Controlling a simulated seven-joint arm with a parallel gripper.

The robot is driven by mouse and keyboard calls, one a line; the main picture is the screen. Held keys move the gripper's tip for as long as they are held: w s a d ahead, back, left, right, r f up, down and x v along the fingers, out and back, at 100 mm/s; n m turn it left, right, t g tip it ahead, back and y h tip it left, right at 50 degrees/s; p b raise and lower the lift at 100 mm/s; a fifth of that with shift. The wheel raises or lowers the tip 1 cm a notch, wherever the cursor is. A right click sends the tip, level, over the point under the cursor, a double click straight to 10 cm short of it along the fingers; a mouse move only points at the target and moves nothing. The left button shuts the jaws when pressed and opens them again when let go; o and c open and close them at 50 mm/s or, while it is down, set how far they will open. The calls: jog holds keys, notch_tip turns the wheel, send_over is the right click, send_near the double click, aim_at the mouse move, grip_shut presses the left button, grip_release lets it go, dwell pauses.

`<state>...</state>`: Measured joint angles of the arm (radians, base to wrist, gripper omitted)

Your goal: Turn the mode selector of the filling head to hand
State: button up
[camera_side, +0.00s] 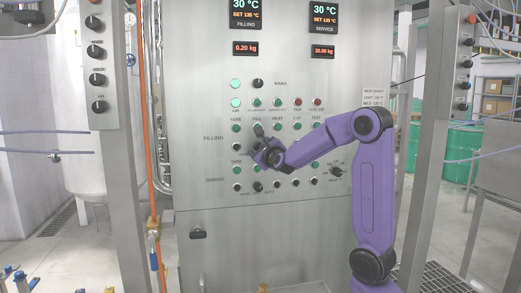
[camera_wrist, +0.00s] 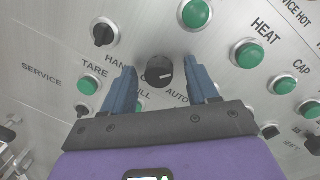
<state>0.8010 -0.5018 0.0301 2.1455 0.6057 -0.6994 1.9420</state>
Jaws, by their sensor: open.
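The mode selector (camera_wrist: 159,72) is a round black knob between the labels HAND, at its left, and AUTO, at its lower right, in the wrist view. A pale mark shows on its right part, toward the AUTO side. My gripper (camera_wrist: 165,80) is open, with one blue finger on each side of the knob. Gaps show between the knob and both fingers, so they look apart from it. In the side view my gripper (camera_side: 262,148) is at the panel's filling rows, and it hides the selector there.
The steel panel (camera_side: 190,125) carries rows of buttons and knobs close around my gripper. A green button (camera_wrist: 195,14) is above right, the HEAT button (camera_wrist: 249,56) is to the right, and another black knob (camera_wrist: 104,33) is at upper left.

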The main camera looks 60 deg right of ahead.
jog(key=c, duration=1)
jog(key=shift+c, duration=0.2)
jog(key=shift+n, duration=0.3)
jog(key=n+g, duration=0.1)
jog(key=n, duration=1.2)
jog(key=shift+a+r+g, duration=0.1)
jog(key=shift+r+g, duration=0.1)
jog(key=shift+g, duration=0.2)
jog(key=n, duration=0.4)
jog(key=shift+w+n+g+h, duration=0.1)
jog(key=shift+n+g+h, duration=0.2)
jog(key=shift+n, duration=0.1)
